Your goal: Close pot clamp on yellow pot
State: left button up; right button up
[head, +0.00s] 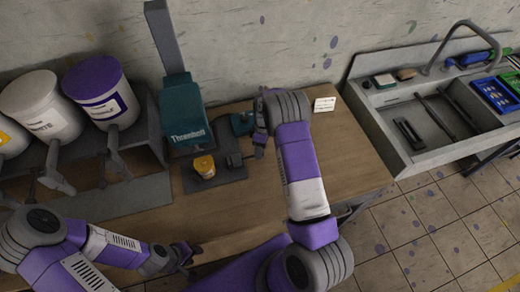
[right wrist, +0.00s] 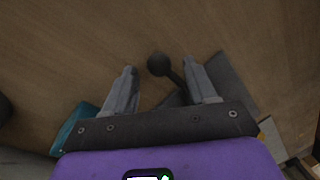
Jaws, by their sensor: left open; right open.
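The small yellow pot (head: 204,167) stands upright on the dark base of the green pad-printing machine (head: 185,115) in the head view. The dark pot clamp (head: 236,160) sits just right of the pot, apart from it as far as I can tell. My right gripper (head: 259,146) is open just right of the clamp. In the right wrist view a dark ball-ended handle (right wrist: 158,65) shows between the spread fingers, not gripped. The pot is not visible there. My left gripper (head: 186,256) is open and empty near the table's front edge.
Large white and purple buckets (head: 101,92) with spouts stand on a grey rack at the left. A green device (head: 243,122) and a small white card (head: 324,104) are at the table's back. A sink (head: 420,110) lies right. The wooden table (head: 350,165) is clear at the right.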

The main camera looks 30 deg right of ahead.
jog(key=shift+s+a+f, duration=0.1)
jog(key=shift+s+f, duration=0.05)
jog(key=shift+f, duration=0.7)
grip_shut()
